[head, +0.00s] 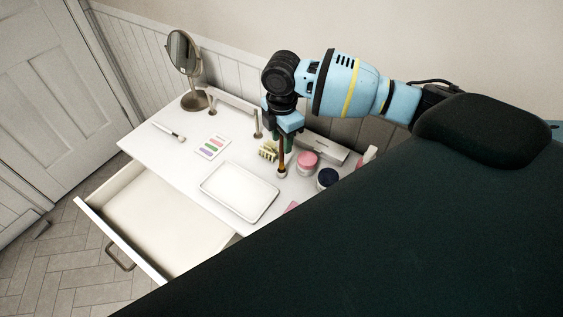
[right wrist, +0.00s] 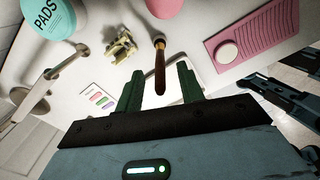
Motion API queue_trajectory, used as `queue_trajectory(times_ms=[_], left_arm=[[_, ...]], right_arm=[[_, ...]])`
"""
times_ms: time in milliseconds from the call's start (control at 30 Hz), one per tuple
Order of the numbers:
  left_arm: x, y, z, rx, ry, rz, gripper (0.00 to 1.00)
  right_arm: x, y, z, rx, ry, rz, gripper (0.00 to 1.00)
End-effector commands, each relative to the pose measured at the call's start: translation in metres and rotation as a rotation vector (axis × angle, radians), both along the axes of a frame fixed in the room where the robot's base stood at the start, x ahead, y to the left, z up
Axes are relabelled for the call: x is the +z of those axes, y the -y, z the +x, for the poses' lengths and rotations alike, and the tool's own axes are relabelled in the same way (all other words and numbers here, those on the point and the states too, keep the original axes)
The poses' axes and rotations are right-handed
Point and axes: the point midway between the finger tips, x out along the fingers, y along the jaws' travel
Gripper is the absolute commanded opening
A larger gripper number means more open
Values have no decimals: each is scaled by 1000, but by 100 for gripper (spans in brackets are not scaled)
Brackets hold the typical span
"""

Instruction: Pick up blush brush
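A brush with a brown wooden handle (head: 282,150) stands upright on the white table, its lower end near a claw clip and a pink jar. In the right wrist view the handle (right wrist: 160,70) points up between my fingers. My right gripper (right wrist: 158,88) is open, with a dark green finger on each side of the handle and a gap on both sides. In the head view my right gripper (head: 289,130) points down over the brush and hides its top. A second brush (head: 168,131) with a pale handle lies flat at the table's left.
The claw clip (head: 268,150), pink jar (head: 307,163) and dark-lidded jar (head: 327,179) crowd the brush. A white tray (head: 240,192), clip card (head: 212,147) and mirror (head: 184,54) stand left of it. A drawer (head: 153,220) is open at the front.

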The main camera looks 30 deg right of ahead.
Motion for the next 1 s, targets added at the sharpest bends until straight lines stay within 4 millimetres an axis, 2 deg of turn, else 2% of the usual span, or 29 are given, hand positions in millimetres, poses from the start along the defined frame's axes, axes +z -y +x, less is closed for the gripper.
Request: queue_trajectory(times_ms=[100,333,633,1000], left_arm=[[0,1,0,2,0,-2,36],[-1,1,0,1,-1,-1,36],[-2,-2,-1,-7,-4,6,36],[-3,-3,-2,-10,-5,10,36]], right_arm=[[-8,0,-1,0,-1,0,38],[-9,0,0,1,0,0,38],[-9,0,0,1,1,0,0],[-8,0,0,1,1,0,0]])
